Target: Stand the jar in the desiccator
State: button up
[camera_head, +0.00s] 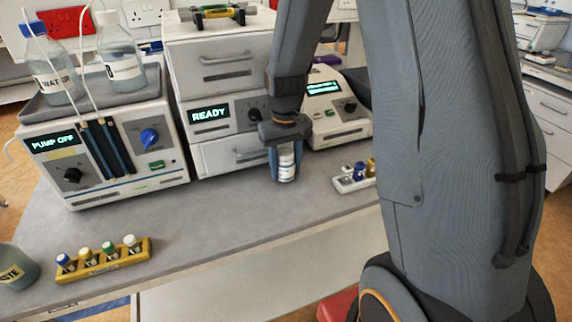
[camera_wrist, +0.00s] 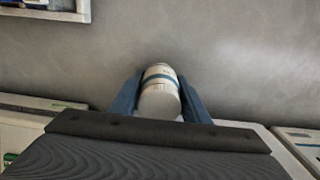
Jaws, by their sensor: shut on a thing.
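My gripper (camera_head: 286,170) points down over the bench and is shut on a small white jar (camera_head: 287,160) with a blue band. The jar is upright, in front of the right side of a white drawer unit; I cannot tell whether its base touches the bench. In the wrist view the jar (camera_wrist: 159,101) sits between the two blue-grey fingers. No label reads desiccator. The white drawer unit (camera_head: 222,85) shows "READY", with a drawer above and a drawer (camera_head: 232,153) below the display, both looking closed. Whether it is the desiccator, I cannot tell.
The pump (camera_head: 120,165), showing "PUMP OFF", carries two bottles at left. A white instrument (camera_head: 340,128) stands right of the drawer unit. Middle bench is clear.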

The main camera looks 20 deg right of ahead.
jog(key=shift+f, duration=0.3)
jog(key=o, duration=1.1)
